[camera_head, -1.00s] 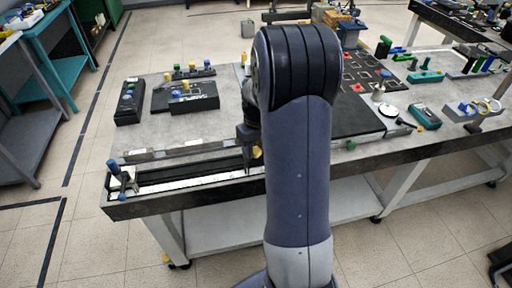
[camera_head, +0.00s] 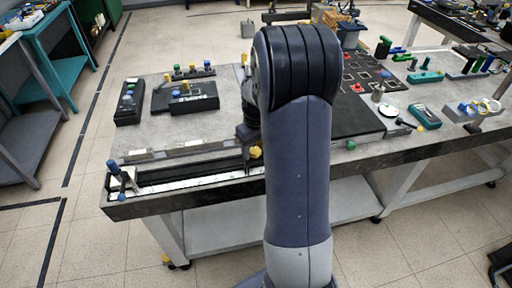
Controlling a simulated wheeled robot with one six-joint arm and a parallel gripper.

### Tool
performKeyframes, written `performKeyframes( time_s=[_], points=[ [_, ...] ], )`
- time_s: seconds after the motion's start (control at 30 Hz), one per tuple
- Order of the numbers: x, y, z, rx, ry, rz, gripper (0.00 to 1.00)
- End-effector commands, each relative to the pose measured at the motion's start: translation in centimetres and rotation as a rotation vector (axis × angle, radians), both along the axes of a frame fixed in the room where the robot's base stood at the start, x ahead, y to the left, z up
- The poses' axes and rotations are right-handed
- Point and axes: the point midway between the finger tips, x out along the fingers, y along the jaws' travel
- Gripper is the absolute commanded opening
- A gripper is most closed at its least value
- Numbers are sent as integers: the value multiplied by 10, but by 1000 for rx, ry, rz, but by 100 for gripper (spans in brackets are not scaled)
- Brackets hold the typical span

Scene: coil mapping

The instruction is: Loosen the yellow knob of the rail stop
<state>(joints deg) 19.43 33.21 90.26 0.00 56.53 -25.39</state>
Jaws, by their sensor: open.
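The yellow knob (camera_head: 255,152) of the rail stop shows just left of my arm, near the table's front edge. The rail (camera_head: 190,177) runs leftward from it along that edge. The body of the rail stop is mostly hidden behind my arm. The wrist end of my arm is a dark shape just above the knob. My gripper's fingers are hidden behind my arm, so I cannot tell whether they touch the knob.
A blue knob (camera_head: 114,168) stands at the rail's left end. Black blocks with coloured knobs (camera_head: 194,98) stand farther back. A black panel (camera_head: 352,115) and a teal box (camera_head: 426,116) lie right of my arm. Bare table shows between the rail and the blocks.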

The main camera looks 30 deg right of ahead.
Motion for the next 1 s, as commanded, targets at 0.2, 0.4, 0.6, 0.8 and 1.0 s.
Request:
performKeyframes(
  time_s=[0.2, 0.4, 0.6, 0.8, 1.0],
  points=[
    [1, 0, 22, -1, -5, 0, 55],
    [1, 0, 64, -2, -6, 0, 55],
    [1, 0, 96, -2, -3, 0, 55],
    [0, 0, 108, -1, -1, 0, 55],
    [0, 0, 108, 0, -1, 0, 55]
  ],
)
